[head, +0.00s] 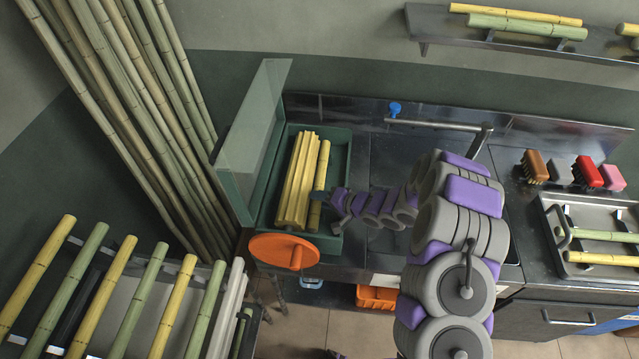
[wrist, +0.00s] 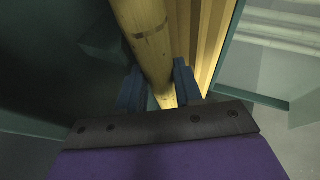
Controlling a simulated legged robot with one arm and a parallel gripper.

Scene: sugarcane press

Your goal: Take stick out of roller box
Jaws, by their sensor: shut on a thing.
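The roller box (head: 337,231) is a dark green open box on the counter, with its clear lid (head: 262,110) raised. Ridged yellow rollers (head: 296,180) lie along its left part. A yellow cane stick (head: 320,178) lies along the right side of the rollers, inside the box. My gripper (head: 320,196) reaches in from the right and is shut on the stick. In the wrist view the stick (wrist: 146,42) passes between the two blue fingers (wrist: 158,92), and the rollers (wrist: 205,40) stand right beside it. I cannot tell whether the stick touches the box floor.
An orange hand wheel (head: 284,252) is at the box's front. A faucet (head: 440,125) and sink area lie behind my arm. Brushes (head: 588,172) and a metal tray (head: 560,222) with canes stand at right. Tall canes (head: 140,110) lean at left.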

